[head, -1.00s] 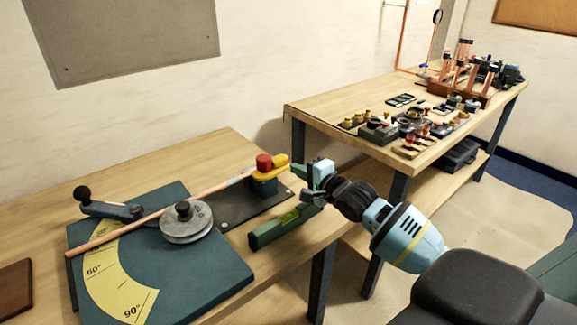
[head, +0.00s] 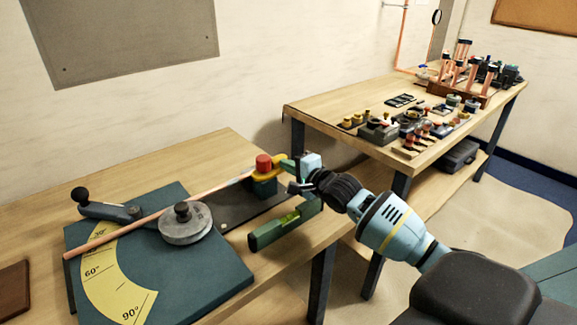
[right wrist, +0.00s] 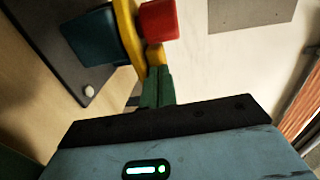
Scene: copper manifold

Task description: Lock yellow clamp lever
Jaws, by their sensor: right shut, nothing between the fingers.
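The yellow clamp lever (head: 274,171) sits on a dark teal clamp block (head: 265,188), with a red knob (head: 263,162) on top. In the right wrist view, the yellow lever (right wrist: 127,35) curves beside the red knob (right wrist: 159,20) and the teal block (right wrist: 92,38). My right gripper (head: 287,167) is at the lever's right end. Its green fingers (right wrist: 157,84) are shut with nothing between them, and their tips appear to touch the lever's end. A copper tube (head: 150,215) runs from the bender toward the clamp.
The bending plate (head: 205,275) carries a round grey former (head: 185,225) and a dark handle (head: 105,208). A second table (head: 330,110) with fittings stands behind at right.

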